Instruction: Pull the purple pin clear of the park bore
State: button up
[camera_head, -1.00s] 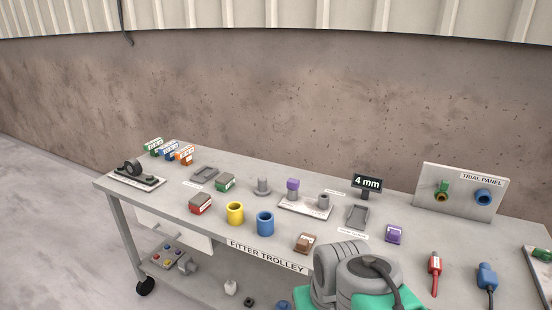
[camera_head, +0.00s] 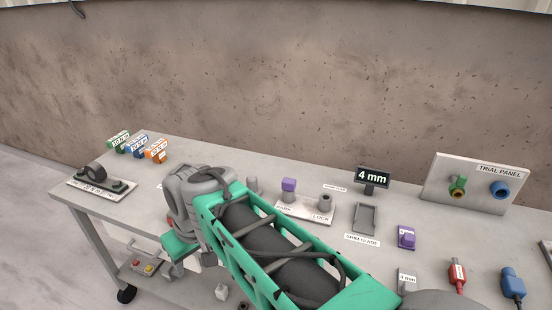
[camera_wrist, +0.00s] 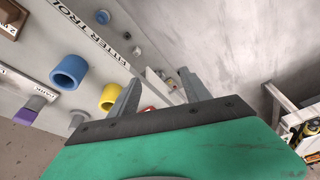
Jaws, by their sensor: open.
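The purple pin (camera_head: 289,185) stands upright in the park bore of a white plate (camera_head: 306,212). The plate's LOCK end carries an empty-looking grey bore (camera_head: 325,203). In the wrist view the purple pin (camera_wrist: 27,115) shows at the far left edge. My gripper (camera_wrist: 160,90) is open and empty, its two grey fingers spread, pointing along the trolley's front edge and well apart from the pin. In the head view my arm crosses the front of the trolley, left of the plate; the fingertips cannot be made out there.
Blue (camera_wrist: 69,72) and yellow (camera_wrist: 110,97) cups lie near my fingers in the wrist view. A 4 mm sign (camera_head: 373,178), shim guide (camera_head: 365,219) and purple block (camera_head: 406,237) stand right of the plate. The trial panel (camera_head: 475,183) is at the back right.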

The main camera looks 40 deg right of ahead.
jog(key=w+d+r+n+p, duration=0.1)
jog(key=w+d+r+p, duration=0.3)
jog(key=w+d, duration=0.6)
jog(key=n+y+p, duration=0.2)
jog(key=n, duration=0.2)
send_over(289, 180)
jog(key=s+d, duration=0.1)
jog(key=s, duration=0.2)
notch_tip(289, 180, down, 4)
jog(key=shift+t, duration=0.3)
jog(key=x, duration=0.7)
jog(key=shift+w+d+f, duration=0.1)
jog(key=shift+w+f, duration=0.05)
jog(key=shift+f, duration=0.15)
jog(key=shift+c, duration=0.2)
grip_shut()
jog(key=shift+r, duration=0.1)
